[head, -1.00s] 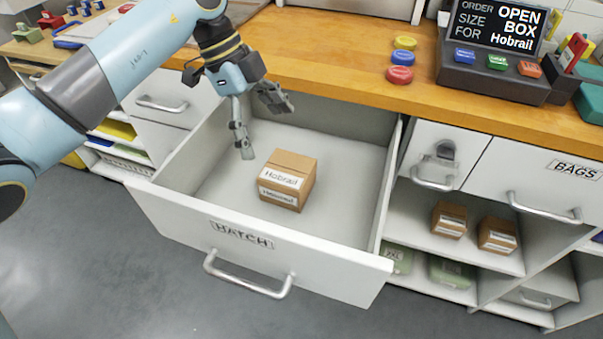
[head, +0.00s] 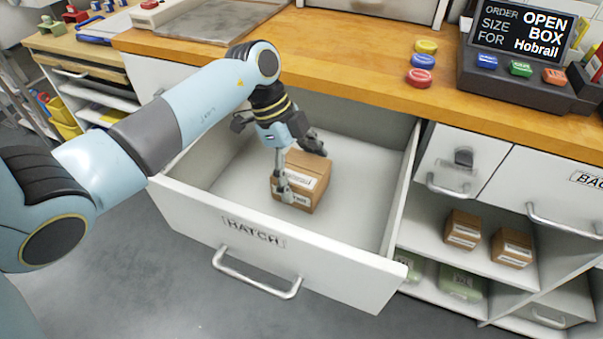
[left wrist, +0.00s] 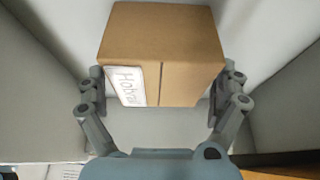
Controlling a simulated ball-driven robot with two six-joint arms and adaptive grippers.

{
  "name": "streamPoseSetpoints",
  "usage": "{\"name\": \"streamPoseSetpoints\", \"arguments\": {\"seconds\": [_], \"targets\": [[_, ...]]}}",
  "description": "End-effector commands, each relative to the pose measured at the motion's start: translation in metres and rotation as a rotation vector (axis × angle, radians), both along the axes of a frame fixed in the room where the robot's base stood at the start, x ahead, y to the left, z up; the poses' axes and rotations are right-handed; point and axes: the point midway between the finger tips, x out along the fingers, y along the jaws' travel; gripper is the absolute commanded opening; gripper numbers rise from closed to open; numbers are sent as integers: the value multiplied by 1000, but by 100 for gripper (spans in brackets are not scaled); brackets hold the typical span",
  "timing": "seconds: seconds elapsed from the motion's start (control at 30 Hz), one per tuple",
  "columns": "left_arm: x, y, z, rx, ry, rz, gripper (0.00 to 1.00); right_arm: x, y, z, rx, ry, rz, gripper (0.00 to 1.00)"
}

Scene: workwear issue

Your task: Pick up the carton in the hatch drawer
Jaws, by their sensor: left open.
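The brown carton (head: 308,178) with white Hobrail labels sits on the floor of the open hatch drawer (head: 352,270). My left gripper (head: 303,170) is open and reaches down into the drawer at the carton. In the head view one finger is in front of the carton's labelled face and hides part of it. In the left wrist view the carton (left wrist: 185,45) lies between the two open fingers (left wrist: 162,95), with a small gap showing near the fingertips. I cannot tell whether either finger touches it. My right gripper is not in view.
The wooden counter (head: 370,73) runs behind the drawer, with coloured discs (head: 421,62) and an order display (head: 522,28) on it. Shelves at the right hold two more cartons (head: 462,230). The drawer walls stand around the gripper.

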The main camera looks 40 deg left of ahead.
Motion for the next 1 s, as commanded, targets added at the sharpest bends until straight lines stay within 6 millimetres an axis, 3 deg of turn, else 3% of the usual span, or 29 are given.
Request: {"name": "streamPoseSetpoints", "arguments": {"seconds": [0.07,0.47,0.83,1.0], "targets": [[0,0,0,0,0,0,97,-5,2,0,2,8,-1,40],[0,0,0,0,1,1,46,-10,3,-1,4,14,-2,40],[0,0,2,-1,0,0,46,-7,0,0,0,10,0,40],[1,0,17,0,-3,-1,46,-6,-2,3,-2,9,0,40]]}}
